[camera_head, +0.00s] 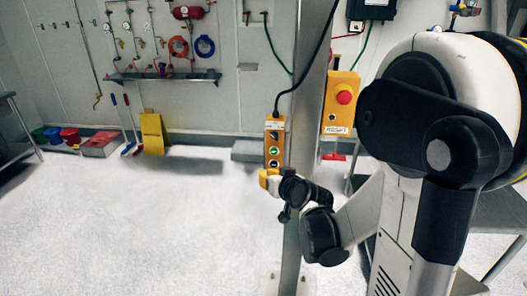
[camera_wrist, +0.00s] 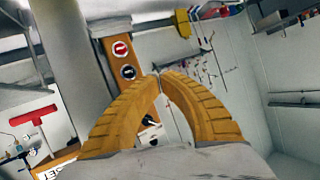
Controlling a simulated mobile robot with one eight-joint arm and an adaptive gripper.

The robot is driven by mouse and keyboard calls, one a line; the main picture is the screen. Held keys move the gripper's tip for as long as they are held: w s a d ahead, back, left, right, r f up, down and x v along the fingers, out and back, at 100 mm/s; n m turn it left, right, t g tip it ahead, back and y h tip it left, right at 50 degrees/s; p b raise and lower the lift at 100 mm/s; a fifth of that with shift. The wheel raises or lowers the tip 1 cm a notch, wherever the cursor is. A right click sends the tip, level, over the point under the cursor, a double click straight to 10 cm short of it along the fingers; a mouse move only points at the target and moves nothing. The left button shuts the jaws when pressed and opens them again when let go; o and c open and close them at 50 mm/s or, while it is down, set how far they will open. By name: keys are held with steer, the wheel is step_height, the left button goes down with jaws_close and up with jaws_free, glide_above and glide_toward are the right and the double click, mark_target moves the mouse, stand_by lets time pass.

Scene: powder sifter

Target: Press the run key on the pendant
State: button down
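The pendant (camera_head: 274,143) is a narrow orange-yellow box hanging on a black cable beside the steel post. In the head view it shows a dark switch near its top, a green key (camera_head: 273,151) and a black key (camera_head: 273,163) below. In the wrist view the pendant (camera_wrist: 117,40) shows a red key (camera_wrist: 120,49) and a black key (camera_wrist: 128,72); the green key is not visible there. No run lettering is readable. My gripper (camera_head: 265,179) is at the pendant's lower end. In the wrist view my gripper (camera_wrist: 159,76) has its yellow fingertips together with nothing between them. Contact cannot be told.
A yellow floor sign (camera_head: 153,132) and bins stand by the wall. The floor at left is clear.

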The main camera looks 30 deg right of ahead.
mark_target(267, 154)
steer(key=shift+w+d, duration=0.1)
steer(key=shift+w+d, duration=0.8)
steer(key=shift+w, duration=0.4)
steer(key=shift+w+d, duration=0.8)
steer(key=shift+w, duration=0.35)
steer(key=shift+w+d, duration=0.8)
steer(key=shift+w, duration=0.4)
steer(key=shift+w, duration=0.1)
steer(key=shift+w+d, duration=0.2)
steer(key=shift+w, duration=0.05)
steer(key=shift+w+d, duration=0.35)
steer(key=shift+w, duration=0.1)
steer(key=shift+s+a, duration=0.1)
steer(key=shift+s, duration=0.05)
steer(key=shift+s+a+b, duration=0.35)
steer(key=shift+s+a, duration=0.1)
steer(key=shift+s, duration=0.2)
steer(key=shift+s+a, duration=0.75)
steer(key=shift+s, duration=0.3)
steer(key=shift+s+a, duration=0.7)
steer(key=shift+s, duration=0.35)
